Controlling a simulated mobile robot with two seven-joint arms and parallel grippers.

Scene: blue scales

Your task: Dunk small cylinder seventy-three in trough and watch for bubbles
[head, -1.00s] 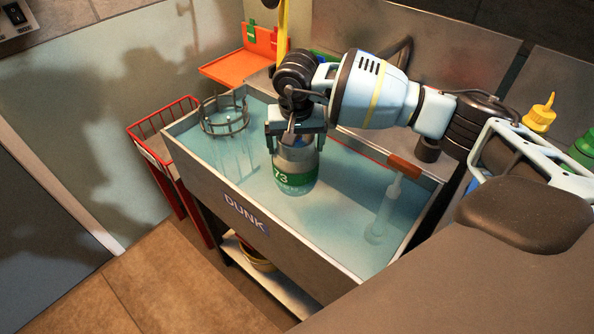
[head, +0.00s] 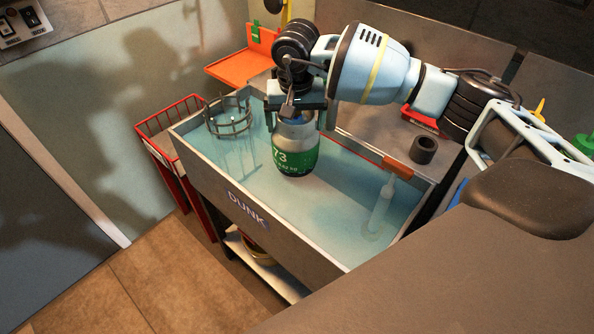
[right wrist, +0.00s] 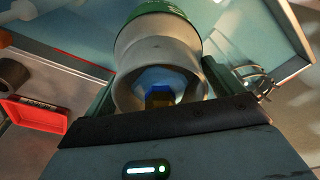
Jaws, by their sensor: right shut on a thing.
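The small green-and-grey cylinder (head: 295,158) marked 73 hangs upright over the middle of the trough (head: 214,193), which is labelled DUNK and holds blue water. My right gripper (head: 298,116) is shut on the cylinder's narrow grey top. The cylinder's dark base shows whole and looks clear of the water. In the right wrist view the cylinder's grey collar (right wrist: 160,60) sits between the two fingers, with its green body beyond. I see no bubbles on the water. My left gripper is out of view.
A round wire cage (head: 229,117) stands at the trough's left end. A clear tube with an orange handle (head: 398,167) stands at its right end. A dark ring (head: 423,150) sits on the surface behind. A red wire basket (head: 168,125) and an orange tray (head: 240,66) flank the trough.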

